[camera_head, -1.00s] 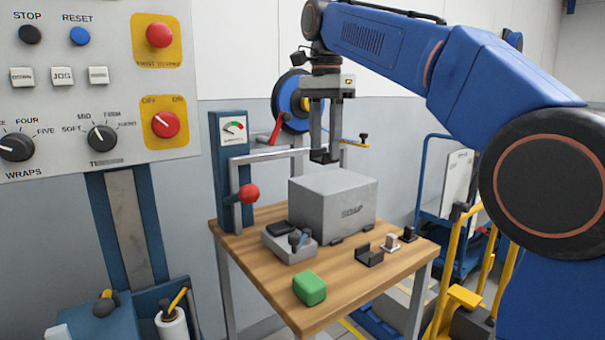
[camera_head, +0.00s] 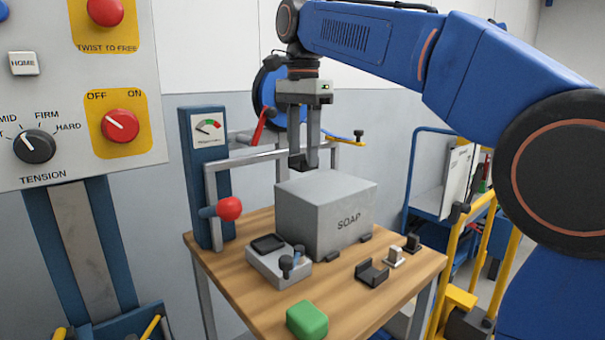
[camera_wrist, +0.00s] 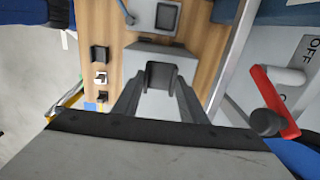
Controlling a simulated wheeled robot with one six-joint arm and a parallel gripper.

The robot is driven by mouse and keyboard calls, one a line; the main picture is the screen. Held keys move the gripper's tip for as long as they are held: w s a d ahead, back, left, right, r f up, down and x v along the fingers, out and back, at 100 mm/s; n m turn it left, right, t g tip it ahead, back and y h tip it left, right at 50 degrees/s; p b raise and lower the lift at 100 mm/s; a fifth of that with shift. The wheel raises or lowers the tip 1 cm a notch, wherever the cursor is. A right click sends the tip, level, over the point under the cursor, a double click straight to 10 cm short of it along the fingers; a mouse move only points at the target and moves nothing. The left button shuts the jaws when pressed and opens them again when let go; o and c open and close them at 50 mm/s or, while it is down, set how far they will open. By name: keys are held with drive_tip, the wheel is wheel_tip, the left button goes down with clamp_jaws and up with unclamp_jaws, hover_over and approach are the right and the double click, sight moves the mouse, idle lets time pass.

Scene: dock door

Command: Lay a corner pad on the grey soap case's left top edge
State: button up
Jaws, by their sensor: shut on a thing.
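The grey soap case (camera_head: 340,227), marked SOAP, stands on the wooden table. My gripper (camera_head: 304,160) is shut on a dark corner pad over the left back part of the case's top. In the wrist view the pad (camera_wrist: 160,75) shows as a dark U-shaped piece between my fingers, with the grey case (camera_wrist: 140,55) beyond it. The pad's lower end meets the case's top outline in the head view; I cannot tell whether it touches. A loose black pad (camera_head: 372,273), a white one (camera_head: 394,257) and another black one (camera_head: 412,244) sit at the table's right.
A grey box with dark knobs (camera_head: 278,266) and a green block (camera_head: 307,320) lie on the table (camera_head: 240,300) in front of the case. A blue post with a gauge (camera_head: 207,180) and a red-knobbed lever (camera_head: 229,208) stands left. A metal rail runs behind.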

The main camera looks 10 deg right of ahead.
sight(303, 171)
drive_tip(key=shift+f, duration=2.5)
drive_tip(key=shift+f, duration=0.15)
drive_tip(key=o, duration=1)
wheel_tip(303, 171, up, 12)
drive_tip(key=shift+r, duration=0.15)
drive_tip(key=shift+s, duration=0.15)
